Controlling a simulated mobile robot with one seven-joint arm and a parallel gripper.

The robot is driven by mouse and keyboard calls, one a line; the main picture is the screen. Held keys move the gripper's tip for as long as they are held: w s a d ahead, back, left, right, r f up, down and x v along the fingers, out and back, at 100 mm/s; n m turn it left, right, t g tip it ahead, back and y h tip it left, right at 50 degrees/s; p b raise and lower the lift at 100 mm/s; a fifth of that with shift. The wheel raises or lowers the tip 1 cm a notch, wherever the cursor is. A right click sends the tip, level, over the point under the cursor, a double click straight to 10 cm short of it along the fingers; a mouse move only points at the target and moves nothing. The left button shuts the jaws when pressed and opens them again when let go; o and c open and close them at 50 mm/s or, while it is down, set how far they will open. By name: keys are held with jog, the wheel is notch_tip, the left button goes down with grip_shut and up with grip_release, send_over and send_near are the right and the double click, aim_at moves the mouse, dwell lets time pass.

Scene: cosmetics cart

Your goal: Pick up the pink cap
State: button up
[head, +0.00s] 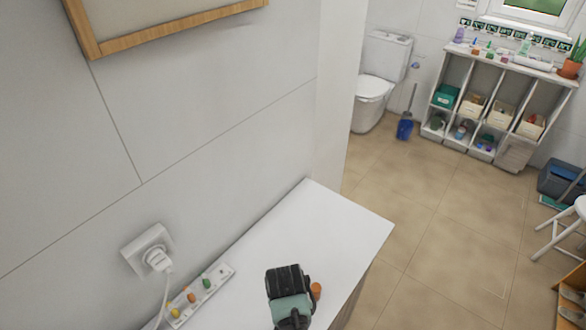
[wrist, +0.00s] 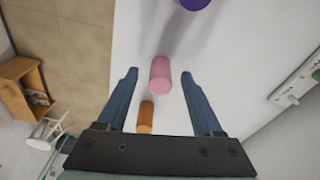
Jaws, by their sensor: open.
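The pink cap (wrist: 160,76) is a short pink cylinder on the white surface in the wrist view. My gripper (wrist: 159,74) is open, with its two dark blue fingers apart. The pink cap shows between the fingertips, with a gap on each side; I cannot tell the height of the fingers above the surface. In the head view my gripper and wrist (head: 289,295) are over the white cabinet top and the pink cap is hidden.
An orange cylinder (wrist: 146,115) stands close beside the left finger; it also shows in the head view (head: 316,291). A purple cylinder (wrist: 194,3) lies beyond the pink cap. A white power strip (head: 219,274) with coloured pieces runs along the wall. The cabinet top's far end (head: 330,215) is clear.

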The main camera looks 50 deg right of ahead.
grip_shut()
dwell(0.3)
